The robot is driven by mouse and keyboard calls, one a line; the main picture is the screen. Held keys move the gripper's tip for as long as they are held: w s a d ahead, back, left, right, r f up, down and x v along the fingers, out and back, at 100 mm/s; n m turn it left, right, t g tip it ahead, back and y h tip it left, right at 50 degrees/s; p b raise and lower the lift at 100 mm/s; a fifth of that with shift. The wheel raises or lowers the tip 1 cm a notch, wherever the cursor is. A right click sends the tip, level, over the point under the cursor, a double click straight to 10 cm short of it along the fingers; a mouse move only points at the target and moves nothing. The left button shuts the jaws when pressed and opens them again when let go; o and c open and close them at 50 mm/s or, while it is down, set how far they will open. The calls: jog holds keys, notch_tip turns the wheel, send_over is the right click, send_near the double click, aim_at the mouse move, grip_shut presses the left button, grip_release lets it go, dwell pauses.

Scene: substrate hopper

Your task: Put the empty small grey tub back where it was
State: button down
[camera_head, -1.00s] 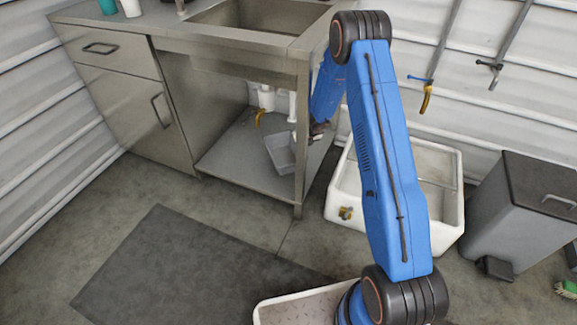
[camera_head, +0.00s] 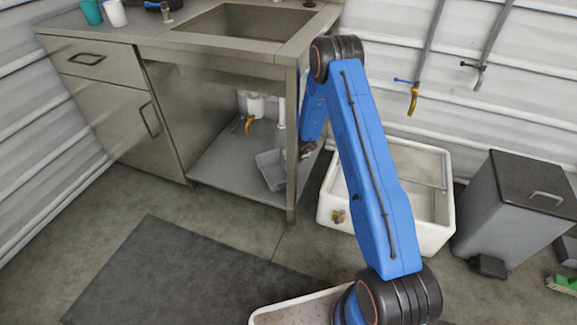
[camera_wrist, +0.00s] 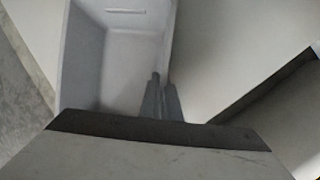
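The small grey tub (camera_head: 271,167) is under the sink, at or just above the right part of the lower shelf (camera_head: 225,172); I cannot tell whether its base touches. In the wrist view the tub (camera_wrist: 112,60) is seen from above, with nothing visible inside. My gripper (camera_wrist: 161,82) has its two fingers close together at the tub's right wall, apparently pinching it. In the head view my gripper (camera_head: 304,150) is beside the tub's right side, partly hidden by the sink's front post and my arm.
The front post (camera_head: 291,150) stands close to the tub and my arm. A yellow-handled tap (camera_head: 249,125) and white pipe (camera_head: 281,112) are behind the tub. The shelf's left part is clear. A white basin (camera_head: 432,225) and grey bin (camera_head: 510,210) stand right.

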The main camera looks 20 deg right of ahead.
jog(key=c, duration=2)
grip_release()
jog(key=shift+f, duration=0.1)
jog(key=v, duration=1.2)
